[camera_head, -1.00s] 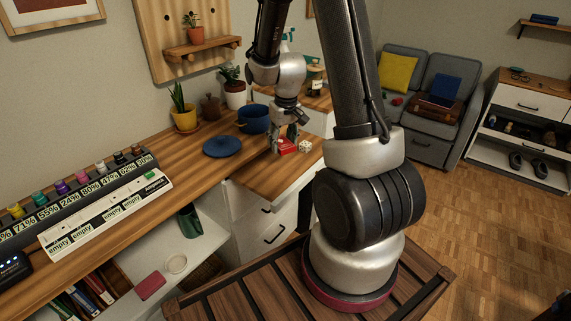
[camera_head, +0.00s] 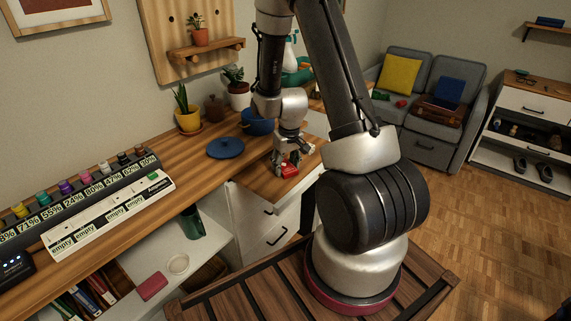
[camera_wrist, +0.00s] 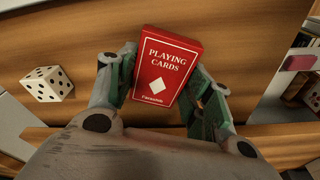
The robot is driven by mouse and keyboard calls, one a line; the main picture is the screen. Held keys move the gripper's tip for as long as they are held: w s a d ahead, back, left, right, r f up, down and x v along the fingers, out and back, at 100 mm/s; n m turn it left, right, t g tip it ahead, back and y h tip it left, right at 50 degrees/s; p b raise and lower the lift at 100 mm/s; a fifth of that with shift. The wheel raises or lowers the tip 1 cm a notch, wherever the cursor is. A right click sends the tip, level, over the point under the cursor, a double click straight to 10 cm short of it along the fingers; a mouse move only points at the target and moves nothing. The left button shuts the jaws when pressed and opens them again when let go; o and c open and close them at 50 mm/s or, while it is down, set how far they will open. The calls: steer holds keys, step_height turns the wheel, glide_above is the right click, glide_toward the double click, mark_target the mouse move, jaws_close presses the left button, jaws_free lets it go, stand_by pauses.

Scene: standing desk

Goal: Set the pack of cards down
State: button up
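The red pack of playing cards (camera_wrist: 165,68) is between the two fingers of my gripper (camera_wrist: 162,85) in the wrist view. Its printed face is toward the camera and it sits slightly turned. The fingers look closed along its left and right edges. In the head view the pack (camera_head: 289,170) shows as a small red shape below my gripper (camera_head: 287,160), over the wooden desk top (camera_head: 262,186). Whether its underside touches the wood cannot be told.
A white die (camera_wrist: 48,84) lies on the wood left of the pack in the wrist view. A blue lid (camera_head: 225,148) and a blue pot (camera_head: 257,122) stand on the desk behind. Bare wood lies around the pack, with the desk's front edge close by.

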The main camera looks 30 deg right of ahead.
mark_target(288, 169)
steer(key=o, duration=0.3)
steer(key=s+a+r, duration=0.1)
steer(key=s+r, duration=0.3)
steer(key=r, duration=0.5)
steer(key=s+a+r+t, duration=0.1)
steer(key=s+r, duration=0.3)
steer(key=r, duration=0.5)
steer(key=s+a+r, duration=0.2)
steer(key=s+r, duration=0.1)
steer(key=r, duration=0.6)
steer(key=shift+n+t, duration=0.3)
steer(key=shift+t, duration=0.4)
steer(key=s+r, duration=0.2)
steer(key=s, duration=0.2)
steer(key=s+a+r, duration=0.1)
steer(key=s+r, duration=0.1)
steer(key=s, duration=0.2)
steer(key=s+r, duration=0.2)
steer(key=s, duration=0.2)
steer(key=shift+s+a, duration=0.15)
steer(key=shift+s, duration=0.05)
